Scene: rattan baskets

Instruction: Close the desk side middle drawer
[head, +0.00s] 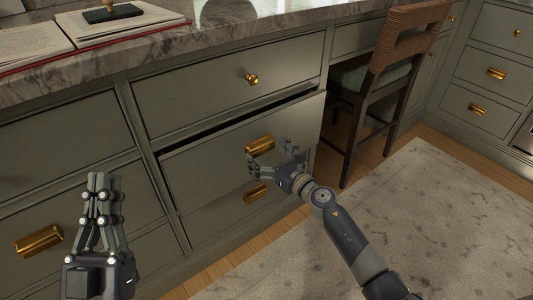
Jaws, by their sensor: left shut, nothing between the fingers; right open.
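The middle drawer (220,143) of the grey-green desk side is pulled out a little, with a dark gap along its top edge. Its brass handle (260,146) is on the front. My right gripper (273,158) is open in front of this drawer, close to the handle; I cannot tell whether it touches. My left gripper (101,181) is shut and empty, upright in front of the cabinet at the left, apart from the middle drawer.
The top drawer (190,102) looks shut; the bottom drawer (215,220) is partly hidden. A wicker-backed chair (408,50) stands right of the drawers. A rug (430,220) covers the floor. The marble counter (270,30) holds an open book (115,28).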

